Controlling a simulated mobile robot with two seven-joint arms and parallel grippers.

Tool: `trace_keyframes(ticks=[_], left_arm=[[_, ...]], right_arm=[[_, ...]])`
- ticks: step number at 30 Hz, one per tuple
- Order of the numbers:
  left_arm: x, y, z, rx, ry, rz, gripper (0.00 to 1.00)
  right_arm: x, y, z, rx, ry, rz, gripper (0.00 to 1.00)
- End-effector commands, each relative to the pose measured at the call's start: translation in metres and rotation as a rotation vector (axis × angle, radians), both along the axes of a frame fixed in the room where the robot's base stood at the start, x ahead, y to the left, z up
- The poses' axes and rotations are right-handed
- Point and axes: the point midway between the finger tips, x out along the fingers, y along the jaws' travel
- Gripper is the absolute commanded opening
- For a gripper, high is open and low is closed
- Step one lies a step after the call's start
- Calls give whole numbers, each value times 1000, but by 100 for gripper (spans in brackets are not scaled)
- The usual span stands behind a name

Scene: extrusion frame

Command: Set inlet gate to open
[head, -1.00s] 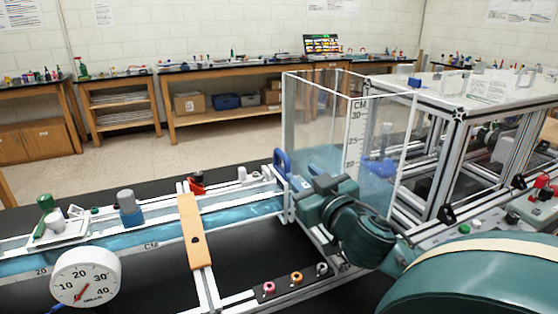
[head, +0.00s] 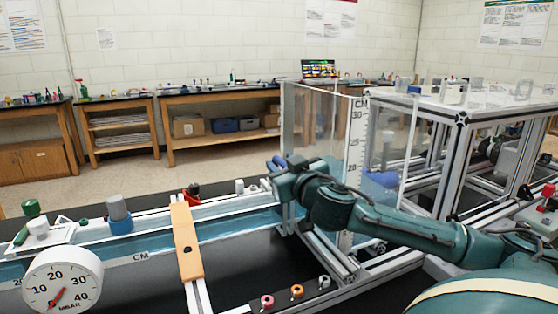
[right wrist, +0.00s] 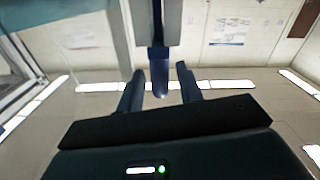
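The inlet gate's blue handle (right wrist: 158,72) shows in the right wrist view at the lower end of a grey upright piece. It lies between the two fingers of my right gripper (right wrist: 160,92), with a gap on each side. In the head view, my right gripper (head: 278,168) is at the near left corner of the clear tank (head: 328,130) and hides most of the handle. Whether either finger touches the handle cannot be told. My left gripper is not in view.
A water channel (head: 150,247) with an orange crosspiece (head: 186,240) runs left from the tank. A round pressure gauge (head: 62,285) stands at the front left. An aluminium frame (head: 455,150) stands to the right of the tank.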

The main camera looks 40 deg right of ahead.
Motion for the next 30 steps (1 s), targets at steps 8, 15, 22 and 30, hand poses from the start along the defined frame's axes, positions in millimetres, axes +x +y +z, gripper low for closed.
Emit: trace_keyframes(ticks=[8, 15, 22, 30], left_arm=[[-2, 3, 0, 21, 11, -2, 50], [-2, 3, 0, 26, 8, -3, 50], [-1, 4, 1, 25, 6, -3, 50], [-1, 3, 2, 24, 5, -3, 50]], right_arm=[[20, -7, 1, 2, -2, -1, 36], [24, -7, 0, 0, -1, 2, 36], [23, -7, -1, 0, 0, 2, 31], [23, -7, 0, 0, 0, 1, 9]])
